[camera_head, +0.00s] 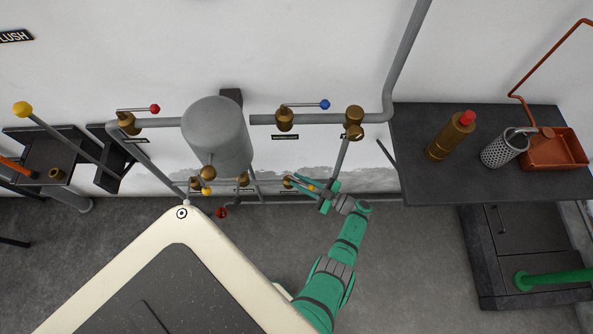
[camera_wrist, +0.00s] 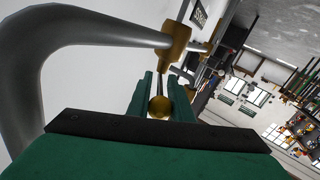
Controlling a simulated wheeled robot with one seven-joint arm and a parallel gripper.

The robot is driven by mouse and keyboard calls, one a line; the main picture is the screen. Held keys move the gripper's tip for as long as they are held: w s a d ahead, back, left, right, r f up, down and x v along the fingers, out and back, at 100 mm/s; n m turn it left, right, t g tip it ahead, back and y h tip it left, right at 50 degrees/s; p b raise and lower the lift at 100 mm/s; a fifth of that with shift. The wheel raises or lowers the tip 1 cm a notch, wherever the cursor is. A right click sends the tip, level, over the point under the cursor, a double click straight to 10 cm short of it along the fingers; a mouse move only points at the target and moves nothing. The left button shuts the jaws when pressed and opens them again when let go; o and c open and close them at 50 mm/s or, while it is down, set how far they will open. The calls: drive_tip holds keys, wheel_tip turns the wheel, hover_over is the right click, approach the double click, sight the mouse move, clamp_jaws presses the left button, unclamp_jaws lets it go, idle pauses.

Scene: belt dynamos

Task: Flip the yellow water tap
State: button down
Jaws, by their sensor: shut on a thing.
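The yellow water tap has a brass body (camera_head: 287,182) on the low pipe along the wall. Its lever ends in a yellow ball. In the wrist view the brass body (camera_wrist: 176,42) sits at the end of the grey pipe, and the yellow ball (camera_wrist: 159,106) lies between my green fingers. My gripper (camera_head: 303,185) is shut on the tap's lever, with the ball end toward my palm. The fingers hide part of the lever, so its exact angle is hard to tell.
A red-knobbed tap (camera_head: 128,121) and a blue-knobbed tap (camera_head: 286,117) sit on the upper pipe beside a grey tank (camera_head: 217,137). A dark bench (camera_head: 416,176) stands right. A cream-edged panel (camera_head: 181,214) fills the lower left.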

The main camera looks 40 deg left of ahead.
drive_tip(key=c, duration=1.8)
unclamp_jaws()
drive_tip(key=shift+o, duration=0.2)
drive_tip(key=v, duration=1)
drive_tip(key=shift+d, duration=0.4)
